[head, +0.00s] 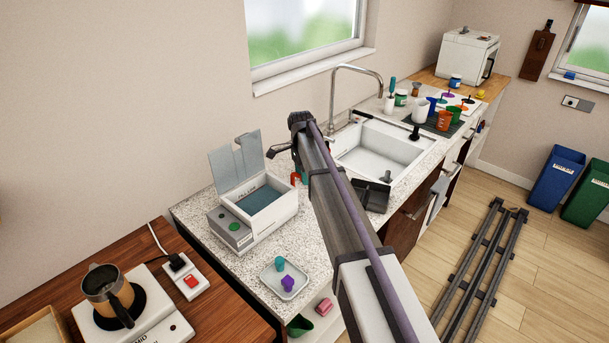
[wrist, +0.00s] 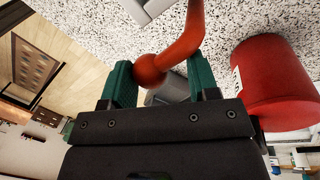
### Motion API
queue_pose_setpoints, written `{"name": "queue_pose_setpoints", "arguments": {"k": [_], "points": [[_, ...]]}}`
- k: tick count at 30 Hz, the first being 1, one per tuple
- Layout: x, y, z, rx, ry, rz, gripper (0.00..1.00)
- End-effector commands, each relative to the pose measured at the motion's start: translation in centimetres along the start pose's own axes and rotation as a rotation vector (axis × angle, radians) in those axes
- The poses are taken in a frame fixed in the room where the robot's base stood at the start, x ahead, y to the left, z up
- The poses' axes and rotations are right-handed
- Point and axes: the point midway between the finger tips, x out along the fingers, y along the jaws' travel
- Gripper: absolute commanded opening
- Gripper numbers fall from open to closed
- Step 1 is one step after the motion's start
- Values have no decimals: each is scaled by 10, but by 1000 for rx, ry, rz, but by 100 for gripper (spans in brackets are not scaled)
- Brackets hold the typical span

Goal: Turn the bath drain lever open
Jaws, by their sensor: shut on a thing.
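The drain lever (wrist: 184,45) is an orange-red bent rod with a round ball end, seen in the wrist view over the speckled counter. My gripper (wrist: 158,62) has green jaws, which stand on either side of the ball end and are shut on it. The bath (head: 262,213) is a white box with its lid raised, standing on the counter left of my arm in the head view. My arm hides the counter to the bath's right in that view, and the lever cannot be made out clearly there.
A red cylindrical container (wrist: 275,82) stands close to the right of my jaws in the wrist view. In the head view, a sink (head: 380,152) lies beyond my arm, and a small white tray (head: 284,281) sits on the counter in front of the bath.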

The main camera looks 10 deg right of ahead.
Motion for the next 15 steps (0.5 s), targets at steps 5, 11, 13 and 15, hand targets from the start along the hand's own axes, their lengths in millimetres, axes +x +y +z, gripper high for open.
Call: {"name": "queue_pose_setpoints", "arguments": {"k": [5,11,13,15], "points": [[0,-4,2,-116,16,-1,31],[-1,-8,-2,-271,46,-1,31],[-2,-11,-2,-334,58,-1,31],[-2,-13,-4,-399,71,0,31]]}}
